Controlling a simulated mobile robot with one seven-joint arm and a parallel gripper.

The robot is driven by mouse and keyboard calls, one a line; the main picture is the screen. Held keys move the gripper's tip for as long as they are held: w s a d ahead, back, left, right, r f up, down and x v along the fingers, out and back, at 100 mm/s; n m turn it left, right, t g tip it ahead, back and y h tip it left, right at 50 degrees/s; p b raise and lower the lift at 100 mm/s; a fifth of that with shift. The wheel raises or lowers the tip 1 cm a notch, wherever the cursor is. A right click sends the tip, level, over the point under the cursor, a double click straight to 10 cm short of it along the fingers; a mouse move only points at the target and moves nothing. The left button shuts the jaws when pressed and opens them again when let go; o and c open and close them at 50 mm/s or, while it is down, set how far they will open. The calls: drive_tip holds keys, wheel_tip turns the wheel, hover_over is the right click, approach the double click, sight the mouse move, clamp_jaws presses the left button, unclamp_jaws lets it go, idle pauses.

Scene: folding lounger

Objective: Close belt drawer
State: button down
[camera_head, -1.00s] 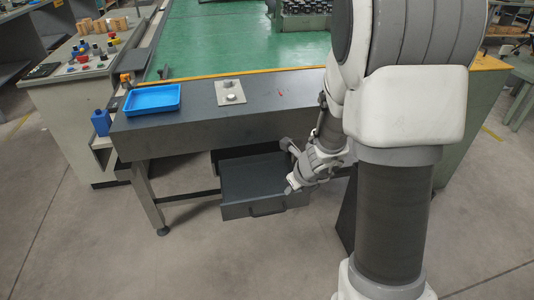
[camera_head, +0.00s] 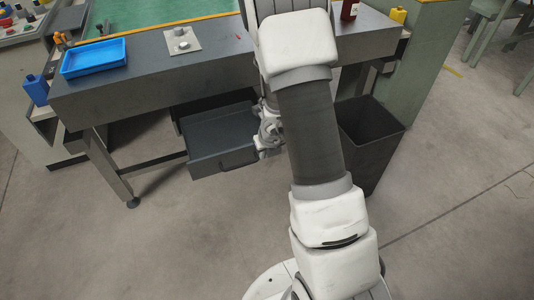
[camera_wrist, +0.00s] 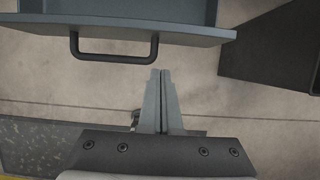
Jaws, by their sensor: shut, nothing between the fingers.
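The belt drawer (camera_head: 205,135) is a grey open-topped drawer pulled out from under the grey bench. In the wrist view its front panel (camera_wrist: 205,31) spans the top, with a dark bar handle (camera_wrist: 115,58) on it. My gripper (camera_wrist: 161,72) is shut and empty. Its fingertips show just below the drawer front and to the right of the handle, with no clear contact. In the head view my arm hides the fingers, and part of my wrist shows at the drawer's right side.
A dark open bin (camera_head: 372,125) stands right of my arm; its edge shows in the wrist view (camera_wrist: 275,55). The bench (camera_head: 150,65) holds a blue tray (camera_head: 93,58), a metal plate (camera_head: 182,41) and a red bottle (camera_head: 349,10). The floor before the drawer is clear.

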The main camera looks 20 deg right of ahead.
drive_tip(key=shift+w+r+p, duration=0.15)
drive_tip(key=shift+w+p, duration=0.35)
drive_tip(key=shift+w, duration=0.45)
drive_tip(key=shift+w+r+p, duration=0.15)
drive_tip(key=shift+w+p, duration=0.3)
drive_tip(key=shift+w, duration=0.45)
drive_tip(key=shift+w, duration=0.15)
